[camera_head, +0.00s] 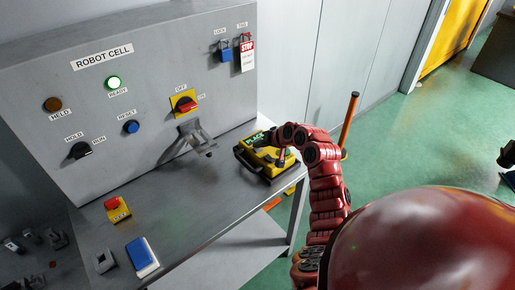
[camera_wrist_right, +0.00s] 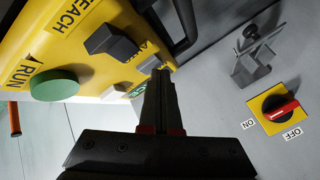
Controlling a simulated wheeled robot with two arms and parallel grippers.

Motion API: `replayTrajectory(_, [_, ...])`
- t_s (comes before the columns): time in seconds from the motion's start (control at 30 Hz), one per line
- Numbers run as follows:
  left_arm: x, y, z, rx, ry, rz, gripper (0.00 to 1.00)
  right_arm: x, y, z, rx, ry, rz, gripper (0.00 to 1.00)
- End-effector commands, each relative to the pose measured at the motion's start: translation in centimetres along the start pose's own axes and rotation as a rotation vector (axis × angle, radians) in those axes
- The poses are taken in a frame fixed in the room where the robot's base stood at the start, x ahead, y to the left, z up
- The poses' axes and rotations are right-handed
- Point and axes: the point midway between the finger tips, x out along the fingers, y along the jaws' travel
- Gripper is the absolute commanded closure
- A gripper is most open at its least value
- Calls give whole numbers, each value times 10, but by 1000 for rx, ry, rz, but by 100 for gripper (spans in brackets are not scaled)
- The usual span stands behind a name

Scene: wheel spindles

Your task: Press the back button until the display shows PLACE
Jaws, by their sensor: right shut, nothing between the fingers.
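The yellow teach pendant (camera_head: 250,156) lies on the grey bench beside my right arm. Its small green display (camera_head: 256,140) appears to read PLACE in the head view; only its last letters (camera_wrist_right: 138,91) show in the right wrist view. My right gripper (camera_wrist_right: 160,74) is shut and empty, its tips over the pendant's face beside the display, close to a small grey button (camera_wrist_right: 165,64). Whether they touch it I cannot tell. In the head view my right gripper (camera_head: 270,139) is largely hidden.
The ROBOT CELL panel (camera_head: 145,30) stands behind the bench, with a red-and-yellow switch (camera_head: 186,104) and a grey bracket (camera_head: 188,140). A yellow box with a red button (camera_head: 117,210) and a blue book (camera_head: 142,254) sit on the bench. Green floor (camera_head: 400,140) lies open at right.

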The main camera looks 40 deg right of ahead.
Motion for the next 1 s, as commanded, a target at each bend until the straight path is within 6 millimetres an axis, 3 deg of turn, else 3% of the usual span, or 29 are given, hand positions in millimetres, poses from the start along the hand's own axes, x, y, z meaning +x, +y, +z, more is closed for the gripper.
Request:
replayTrajectory(0.67, [10, 0, -2, 0, 0, 0, 100, -12, -8, -8, 0, 0, 1, 100])
replayTrajectory(1.0, [26, -1, -4, 0, 0, 0, 100, -33, -24, -24, 1, 3, 0, 100])
